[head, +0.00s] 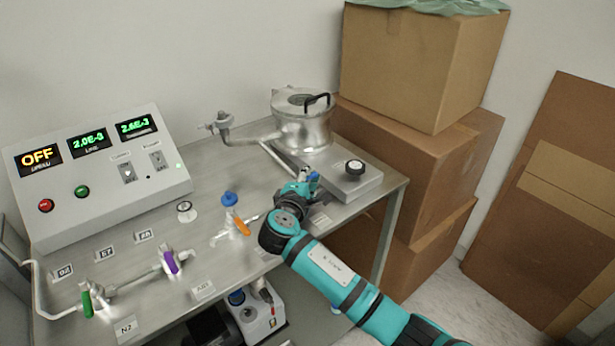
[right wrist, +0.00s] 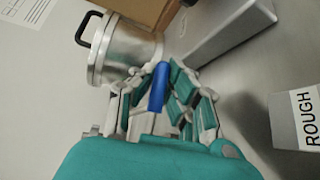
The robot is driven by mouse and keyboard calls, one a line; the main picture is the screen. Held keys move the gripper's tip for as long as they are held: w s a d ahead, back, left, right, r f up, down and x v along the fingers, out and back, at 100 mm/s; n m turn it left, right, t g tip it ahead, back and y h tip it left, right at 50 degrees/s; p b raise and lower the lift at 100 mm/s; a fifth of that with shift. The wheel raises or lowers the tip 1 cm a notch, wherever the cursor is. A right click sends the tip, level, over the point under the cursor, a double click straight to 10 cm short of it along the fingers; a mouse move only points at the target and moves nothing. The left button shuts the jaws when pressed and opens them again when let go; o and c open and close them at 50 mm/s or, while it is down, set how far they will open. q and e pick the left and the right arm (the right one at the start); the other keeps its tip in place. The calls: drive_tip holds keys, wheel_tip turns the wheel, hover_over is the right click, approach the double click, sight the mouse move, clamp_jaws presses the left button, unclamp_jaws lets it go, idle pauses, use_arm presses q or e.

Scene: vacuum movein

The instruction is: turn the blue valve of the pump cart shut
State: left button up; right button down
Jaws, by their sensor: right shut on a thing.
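The blue valve handle (right wrist: 158,86) stands between the fingers of my right gripper (right wrist: 160,98) in the right wrist view. My right gripper is shut on it. In the head view my right gripper (head: 307,183) is at the right part of the steel cart top (head: 215,265), in front of the metal chamber (head: 302,125). A bit of the blue handle shows at its tip; the fingers hide much of the valve. My left gripper is not in view.
An orange valve handle (head: 241,226) with a blue knob (head: 229,199) stands just left of my gripper. Purple (head: 170,262) and green (head: 87,304) handles are further left. A control box (head: 100,180) reads OFF. Cardboard boxes (head: 425,65) are stacked at the right.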

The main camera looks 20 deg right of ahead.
drive_tip(key=shift+s+m+g+h, duration=0.4)
drive_tip(key=shift+m+g+h, duration=0.3)
drive_tip(key=shift+m+h, duration=0.15)
drive_tip(key=c, duration=1.3)
unclamp_jaws()
drive_tip(key=shift+v, duration=3.7)
